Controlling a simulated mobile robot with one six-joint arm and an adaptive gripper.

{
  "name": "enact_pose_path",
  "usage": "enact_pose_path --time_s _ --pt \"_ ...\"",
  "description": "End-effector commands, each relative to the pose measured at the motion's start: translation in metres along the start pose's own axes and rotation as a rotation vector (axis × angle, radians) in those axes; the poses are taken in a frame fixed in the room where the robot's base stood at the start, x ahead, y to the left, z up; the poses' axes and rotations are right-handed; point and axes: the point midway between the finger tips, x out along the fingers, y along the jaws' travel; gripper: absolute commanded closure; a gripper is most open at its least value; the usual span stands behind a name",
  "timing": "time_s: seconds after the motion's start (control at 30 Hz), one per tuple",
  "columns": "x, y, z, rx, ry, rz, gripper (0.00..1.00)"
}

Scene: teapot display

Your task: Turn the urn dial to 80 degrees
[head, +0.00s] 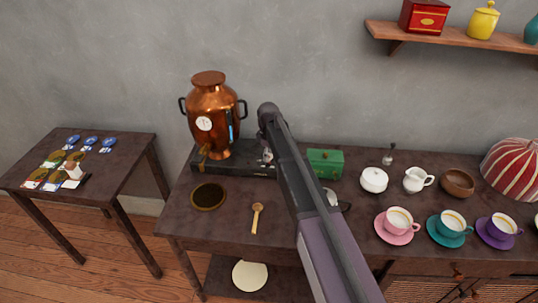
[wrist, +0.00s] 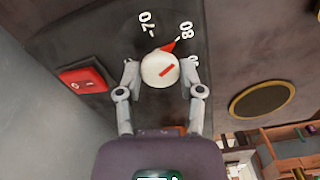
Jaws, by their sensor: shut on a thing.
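The copper urn (head: 212,110) stands on a dark base (head: 238,168) at the back of the main table. The white urn dial (wrist: 155,76) has a red line on its face and a red pointer wedge (wrist: 168,47) at its edge. The wedge points up-right, close to the 80 mark (wrist: 184,30); the 70 mark (wrist: 147,22) is to its left. The mark right of 80 is partly hidden by a finger. My gripper (wrist: 160,73) is shut on the dial, one finger on each side. In the head view my arm partly covers the dial area.
A red switch (wrist: 83,79) is left of the dial in the wrist view. A green box (head: 325,163) stands right of my gripper. A round dark coaster (head: 208,197) and a wooden spoon (head: 257,217) lie in front. Cups and saucers fill the right side.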

Motion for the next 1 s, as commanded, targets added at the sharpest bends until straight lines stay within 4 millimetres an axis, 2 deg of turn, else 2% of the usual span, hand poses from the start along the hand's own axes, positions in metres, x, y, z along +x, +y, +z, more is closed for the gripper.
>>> enact_pose_path --time_s 0.17,0.2,0.27,0.3,0.83,1.0 --pt "0.001 -0.003 0.002 0.001 -0.003 -0.006 0.98" --pt "0.001 -0.003 0.002 0.001 -0.004 -0.006 0.39" --pt "0.001 -0.003 0.002 0.001 -0.003 -0.005 0.21" --pt "0.001 -0.002 0.001 0.001 -0.003 -0.005 0.17" --pt "0.0 0.0 0.0 0.002 -0.001 -0.001 0.17" --pt "-0.005 -0.007 0.016 0.049 -0.001 -0.001 0.17"
